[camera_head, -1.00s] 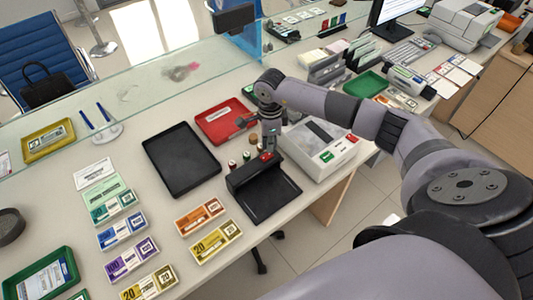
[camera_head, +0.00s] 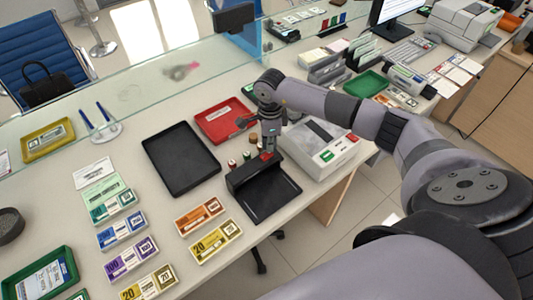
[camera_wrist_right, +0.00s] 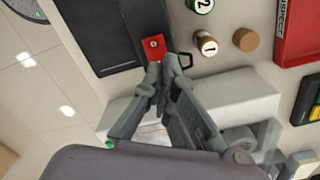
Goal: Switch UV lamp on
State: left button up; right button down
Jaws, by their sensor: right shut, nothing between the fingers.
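The UV lamp is a black unit (camera_head: 268,194) with a flat dark bed and a raised hood, on the counter front. Its small red switch (camera_head: 266,156) sits at the hood's right end. In the right wrist view the red switch (camera_wrist_right: 153,44) carries a small light mark, and the dark lamp body (camera_wrist_right: 100,28) lies left of it. My right gripper (camera_head: 269,148) is shut and empty, pointing down at the switch. In the wrist view its fingertips (camera_wrist_right: 163,66) are right at the switch's near edge; I cannot tell if they touch. My left gripper is out of view.
A light grey machine (camera_head: 320,148) stands close on the right. Small round stamps (camera_wrist_right: 207,43) are beside the switch. A black tray (camera_head: 181,158) and a red tray (camera_head: 220,121) lie behind and left. Banknote bundles (camera_head: 215,241) lie in front left. A glass screen runs behind.

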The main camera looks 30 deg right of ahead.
jog(key=shift+s+f+b, duration=0.1)
jog(key=shift+f+b, duration=0.8)
jog(key=shift+f, duration=0.15)
jog(key=shift+r, duration=0.1)
dwell(0.3)
jog(key=shift+r+p, duration=0.65)
jog(key=shift+r, duration=0.2)
jog(key=shift+r+p, duration=1.4)
jog(key=shift+r, duration=1.2)
